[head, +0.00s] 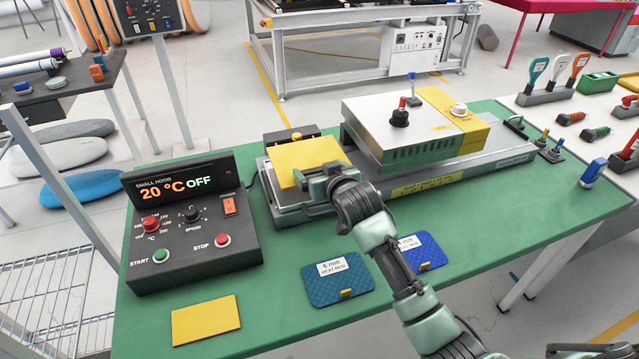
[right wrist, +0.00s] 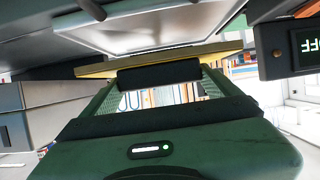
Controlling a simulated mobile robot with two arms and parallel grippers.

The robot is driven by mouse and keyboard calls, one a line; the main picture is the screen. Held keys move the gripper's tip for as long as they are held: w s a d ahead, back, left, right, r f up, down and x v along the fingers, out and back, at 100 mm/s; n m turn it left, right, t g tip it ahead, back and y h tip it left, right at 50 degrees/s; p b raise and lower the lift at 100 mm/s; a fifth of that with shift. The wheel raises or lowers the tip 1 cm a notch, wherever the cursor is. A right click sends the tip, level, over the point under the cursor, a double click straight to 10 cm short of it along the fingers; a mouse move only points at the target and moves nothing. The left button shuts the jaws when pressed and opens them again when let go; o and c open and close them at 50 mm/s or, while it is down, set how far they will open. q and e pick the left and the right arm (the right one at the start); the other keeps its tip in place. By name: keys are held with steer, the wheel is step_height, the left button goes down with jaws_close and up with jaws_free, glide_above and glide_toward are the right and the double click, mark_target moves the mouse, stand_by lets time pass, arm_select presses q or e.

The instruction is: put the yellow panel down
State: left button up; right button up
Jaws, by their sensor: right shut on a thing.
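In the right wrist view the yellow panel (right wrist: 160,63) shows as a thin edge at my fingers. I cannot tell whether the panel touches the bed. A second yellow panel (head: 206,319) lies flat on the green table's front left corner, apart from the gripper. My left gripper is not in view.
A control box (head: 190,225) reading 20 °C OFF stands left of the machine bed (head: 420,180). A silver hood (head: 403,125) covers the bed's middle. Teal (head: 337,284) and blue (head: 424,251) panels lie in front.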

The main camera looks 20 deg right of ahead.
step_height(320, 180, down, 4)
steer(key=shift+a+f, duration=0.1)
steer(key=shift+f, duration=0.1)
steer(key=shift+f, duration=0.2)
steer(key=o, duration=1.4)
steer(key=shift+o, duration=0.2)
